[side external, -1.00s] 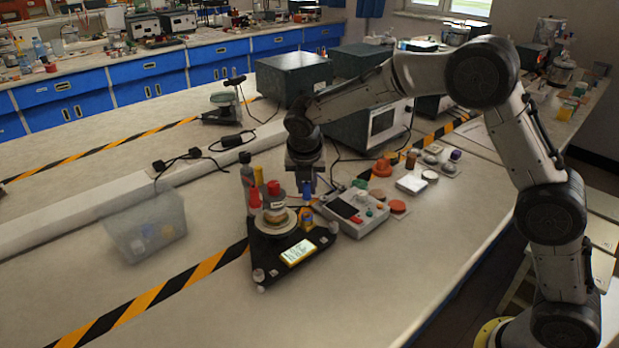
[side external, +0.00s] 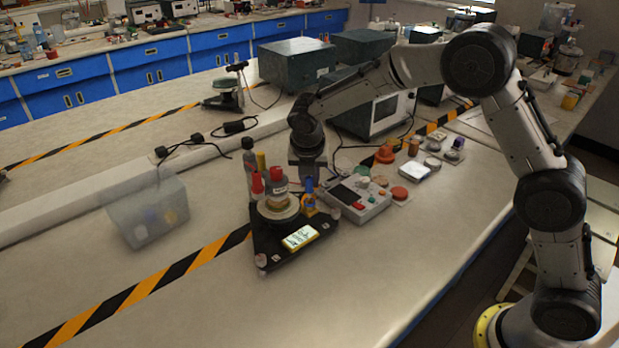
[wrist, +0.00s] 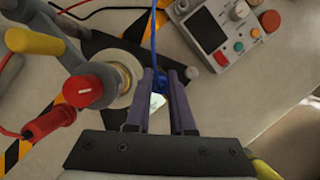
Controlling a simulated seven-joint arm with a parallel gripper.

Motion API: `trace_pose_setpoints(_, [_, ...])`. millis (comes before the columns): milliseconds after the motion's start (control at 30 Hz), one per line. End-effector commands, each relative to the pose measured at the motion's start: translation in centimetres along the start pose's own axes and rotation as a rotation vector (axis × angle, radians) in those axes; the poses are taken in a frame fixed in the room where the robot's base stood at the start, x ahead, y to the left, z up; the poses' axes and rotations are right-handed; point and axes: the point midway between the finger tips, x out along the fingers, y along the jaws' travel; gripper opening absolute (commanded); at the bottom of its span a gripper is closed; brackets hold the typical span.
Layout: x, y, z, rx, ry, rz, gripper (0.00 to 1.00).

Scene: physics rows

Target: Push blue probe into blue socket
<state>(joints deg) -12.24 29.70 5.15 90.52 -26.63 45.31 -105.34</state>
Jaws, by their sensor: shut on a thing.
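The blue probe (wrist: 157,80) is between the finger tips of my gripper (wrist: 160,75) in the wrist view, with a blue cable running up from it. In the side view my gripper (side external: 308,178) hangs low over the rear right part of the black triangular stand, shut on the probe, and a bit of blue (side external: 309,187) shows at the finger tips. A yellow-orange piece (side external: 310,204) is just below. I cannot make out the blue socket; the fingers and probe may hide it.
A red-capped jar (side external: 279,188) and bottles stand left of my gripper. A red probe (wrist: 48,122) and a red knob (wrist: 83,90) are close by in the wrist view. A meter box (side external: 360,198) is on the right. A clear bin (side external: 145,215) stands left.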

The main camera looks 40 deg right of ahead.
Motion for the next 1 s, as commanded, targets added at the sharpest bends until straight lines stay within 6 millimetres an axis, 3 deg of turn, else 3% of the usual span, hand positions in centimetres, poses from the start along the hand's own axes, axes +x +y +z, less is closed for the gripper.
trace_pose_setpoints(1000, [1.03,-0.01,-0.43,0.0,0.0,0.0,0.0])
